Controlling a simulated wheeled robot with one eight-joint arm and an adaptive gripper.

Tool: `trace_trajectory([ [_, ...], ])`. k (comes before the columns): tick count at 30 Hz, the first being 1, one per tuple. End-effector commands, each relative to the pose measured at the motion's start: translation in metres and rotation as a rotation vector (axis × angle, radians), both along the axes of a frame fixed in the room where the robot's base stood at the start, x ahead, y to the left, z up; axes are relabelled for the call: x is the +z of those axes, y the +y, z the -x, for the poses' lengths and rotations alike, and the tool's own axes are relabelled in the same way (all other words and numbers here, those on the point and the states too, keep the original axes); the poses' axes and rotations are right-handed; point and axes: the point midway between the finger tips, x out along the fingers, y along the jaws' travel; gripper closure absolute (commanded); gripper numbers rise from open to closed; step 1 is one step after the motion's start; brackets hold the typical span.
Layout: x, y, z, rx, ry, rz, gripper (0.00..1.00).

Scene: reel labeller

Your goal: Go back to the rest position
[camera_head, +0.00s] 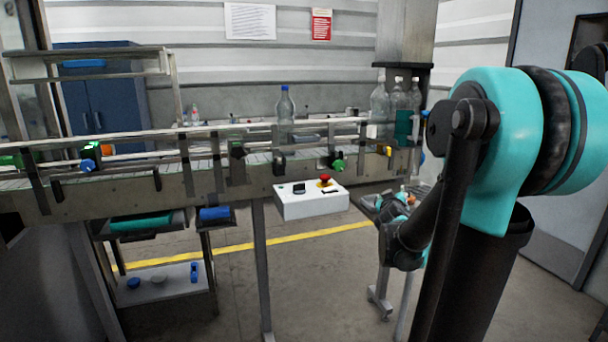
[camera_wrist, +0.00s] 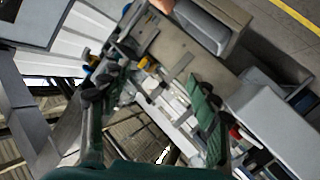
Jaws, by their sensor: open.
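My gripper (camera_wrist: 157,84) shows in the wrist view with its fingers spread apart, one at the left and one at the right. Nothing shows held between them. The wrist view is strongly tilted, with machine parts and shelves beyond the fingers. In the head view my teal and black arm fills the right side. Its lower links reach to the right of the white control box, and the gripper end is small and partly hidden there.
A conveyor (camera_head: 62,201) crosses the head view, carrying a clear bottle (camera_head: 285,108). A white control box (camera_head: 312,203) with a red button is mounted at its front. More bottles (camera_head: 380,100) stand near the pillar. A blue cabinet (camera_head: 105,95) stands behind. Floor is open below right.

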Motion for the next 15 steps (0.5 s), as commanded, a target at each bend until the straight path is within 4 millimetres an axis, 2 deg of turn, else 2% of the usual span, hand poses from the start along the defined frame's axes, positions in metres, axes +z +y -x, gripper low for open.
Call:
trace_trajectory([
  [1,-0.020,-0.003,0.028,-0.053,0.069,-0.060,0.39],
  [5,-0.081,0.001,0.094,-0.148,0.283,-0.205,0.39],
  [9,-0.142,0.027,0.166,-0.170,0.520,-0.340,0.39],
  [12,-0.175,0.052,0.213,-0.151,0.676,-0.421,0.39],
  [15,-0.198,0.075,0.252,-0.118,0.804,-0.480,0.39],
])
